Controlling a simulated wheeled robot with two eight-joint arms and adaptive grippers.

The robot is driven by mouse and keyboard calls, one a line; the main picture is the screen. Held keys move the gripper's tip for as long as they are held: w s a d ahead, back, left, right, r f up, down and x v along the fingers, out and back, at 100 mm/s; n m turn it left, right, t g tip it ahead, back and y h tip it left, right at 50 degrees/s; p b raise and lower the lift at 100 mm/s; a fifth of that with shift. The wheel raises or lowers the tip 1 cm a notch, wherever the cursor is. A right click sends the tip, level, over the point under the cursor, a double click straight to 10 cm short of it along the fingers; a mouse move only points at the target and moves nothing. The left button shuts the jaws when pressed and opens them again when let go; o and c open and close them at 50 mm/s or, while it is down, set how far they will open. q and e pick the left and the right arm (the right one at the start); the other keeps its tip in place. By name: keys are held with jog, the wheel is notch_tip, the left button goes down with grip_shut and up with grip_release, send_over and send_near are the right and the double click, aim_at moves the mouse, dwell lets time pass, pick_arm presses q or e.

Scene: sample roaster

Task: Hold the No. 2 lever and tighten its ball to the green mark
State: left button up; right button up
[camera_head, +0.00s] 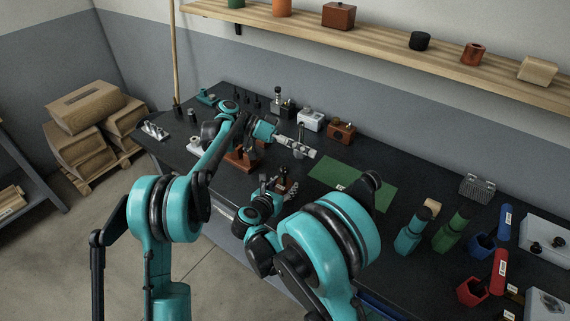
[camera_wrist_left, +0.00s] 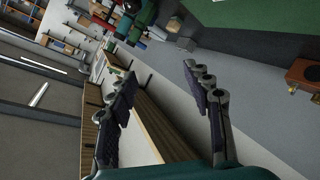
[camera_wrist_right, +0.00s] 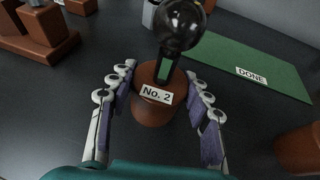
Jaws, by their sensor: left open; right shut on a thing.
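The No. 2 lever (camera_wrist_right: 150,112) has a reddish-brown round base with a white "No. 2" label, a dark stem with a green patch, and a glossy black ball (camera_wrist_right: 180,25) on top. My right gripper (camera_wrist_right: 160,85) has its fingers on both sides of the base and is shut on it. In the head view my right gripper (camera_head: 283,186) is low over the table's near part, by the small lever. My left gripper (camera_head: 305,147) is open and empty, above and behind it; its spread fingers show in the left wrist view (camera_wrist_left: 160,76). I cannot tell whether the ball meets the green mark.
A green mat (camera_wrist_right: 245,62) labelled "DONE" lies to the right of the lever. A brown wooden stand (camera_wrist_right: 38,35) is at the left. Brown and white boxes (camera_head: 311,120) line the back. Teal and green cylinders (camera_head: 450,232) and several cups stand at the right.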

pick_arm(q)
jog(key=n+y, duration=0.2)
jog(key=n, duration=0.1)
jog(key=n+t+y, duration=0.5)
jog(key=n+y, duration=0.5)
jog(key=n, duration=0.5)
send_near(283, 166)
jog(key=f, duration=0.3)
jog(key=d+f, duration=0.1)
jog(key=f, duration=0.6)
jog(key=shift+w+d, duration=0.15)
jog(key=shift+w, duration=0.1)
jog(key=shift+c, duration=0.3)
grip_shut()
